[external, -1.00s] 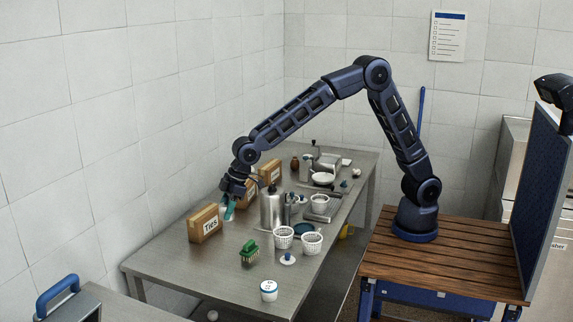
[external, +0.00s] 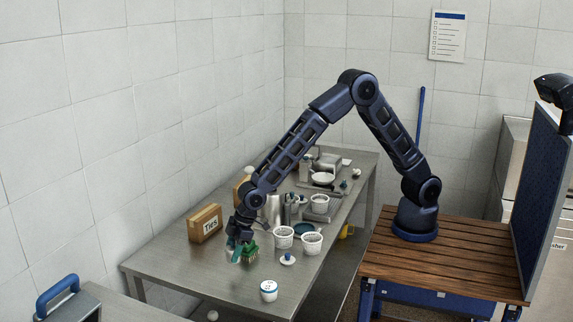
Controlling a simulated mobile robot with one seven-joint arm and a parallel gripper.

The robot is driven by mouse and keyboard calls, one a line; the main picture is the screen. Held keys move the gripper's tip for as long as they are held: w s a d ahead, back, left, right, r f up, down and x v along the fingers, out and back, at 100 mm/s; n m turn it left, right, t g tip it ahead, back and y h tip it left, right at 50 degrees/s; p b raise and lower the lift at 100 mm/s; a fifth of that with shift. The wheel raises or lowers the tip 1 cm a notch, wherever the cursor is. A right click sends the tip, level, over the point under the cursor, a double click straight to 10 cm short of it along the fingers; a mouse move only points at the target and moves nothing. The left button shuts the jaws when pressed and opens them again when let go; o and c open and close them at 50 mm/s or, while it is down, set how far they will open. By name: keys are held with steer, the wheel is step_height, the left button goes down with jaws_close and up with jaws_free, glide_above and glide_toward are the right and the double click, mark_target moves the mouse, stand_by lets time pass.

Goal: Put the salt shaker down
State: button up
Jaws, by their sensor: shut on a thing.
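My gripper (external: 238,246) is over the near-left half of the metal table, pointing down. It is shut on the salt shaker, which is small and mostly hidden by the fingers in this view. A teal part shows at the gripper's end. I cannot tell whether the shaker touches the table. A green brush (external: 251,256) stands right beside the gripper, on its right, and partly overlaps it in the picture.
A cardboard box marked "Ties" (external: 204,224) stands left of the gripper. Two white perforated baskets (external: 283,240) (external: 312,246) stand to the right. A white tub (external: 268,291) is near the front edge. The table's front left (external: 185,268) is clear.

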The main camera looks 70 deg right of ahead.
steer(key=shift+f, duration=3)
steer(key=shift+f, duration=0.15)
steer(key=o, duration=1)
steer(key=shift+o, duration=0.2)
steer(key=v, duration=1.2)
steer(key=shift+d+r, duration=0.1)
steer(key=shift+r, duration=0.15)
